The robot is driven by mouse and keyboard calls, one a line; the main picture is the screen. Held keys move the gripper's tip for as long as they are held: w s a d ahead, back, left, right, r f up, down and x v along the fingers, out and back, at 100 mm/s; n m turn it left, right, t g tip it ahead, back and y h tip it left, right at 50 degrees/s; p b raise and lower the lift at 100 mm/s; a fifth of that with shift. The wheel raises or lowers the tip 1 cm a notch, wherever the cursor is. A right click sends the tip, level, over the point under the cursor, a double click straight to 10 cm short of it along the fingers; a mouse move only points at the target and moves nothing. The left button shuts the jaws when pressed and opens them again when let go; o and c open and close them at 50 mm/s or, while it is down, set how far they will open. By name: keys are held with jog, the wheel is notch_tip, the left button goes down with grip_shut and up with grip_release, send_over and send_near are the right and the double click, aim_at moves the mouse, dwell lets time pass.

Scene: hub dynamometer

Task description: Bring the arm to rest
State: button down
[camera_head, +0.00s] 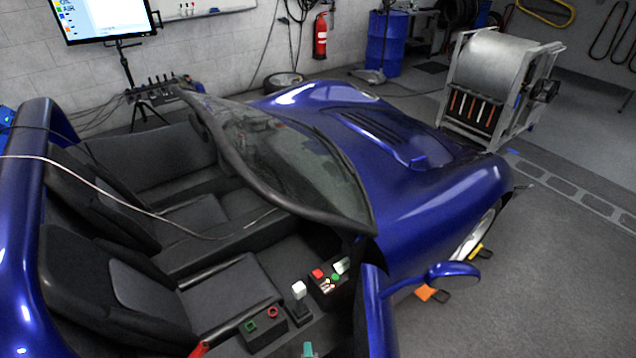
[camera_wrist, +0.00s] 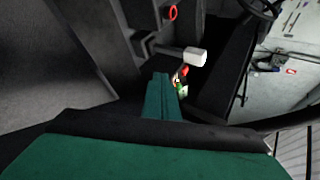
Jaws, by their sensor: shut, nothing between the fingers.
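My gripper (camera_head: 308,349) shows only as a small teal tip at the bottom edge of the head view, inside the blue car's cockpit. In the wrist view its teal fingers (camera_wrist: 160,98) are together with nothing between them. The lever with the white knob (camera_head: 299,289) stands just beyond the gripper in the head view. In the wrist view the white knob (camera_wrist: 195,57) lies right of and above the fingertips. Most of my arm is out of view.
A button box (camera_head: 328,290) and a black box with green and red rings (camera_head: 262,330) flank the lever. The open-topped blue car (camera_head: 425,200) has a windshield frame (camera_head: 240,165) and mirror (camera_head: 452,271) close by. Grey floor (camera_head: 560,290) is clear at right.

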jog(key=s+d+r+n+t+h, duration=0.1)
jog(key=s+r+n+t, duration=0.1)
jog(key=s+r+n, duration=0.75)
jog(key=s+d+r+n+t+h, duration=0.15)
jog(key=s+r, duration=0.45)
jog(key=s, duration=0.8)
jog(key=s+r+n+y, duration=0.1)
jog(key=s+r+n, duration=0.4)
jog(key=r, duration=0.5)
jog(key=shift+s+d+r+n+t, duration=0.25)
jog(key=shift+s+r+n+t, duration=0.1)
jog(key=shift+n+t, duration=0.15)
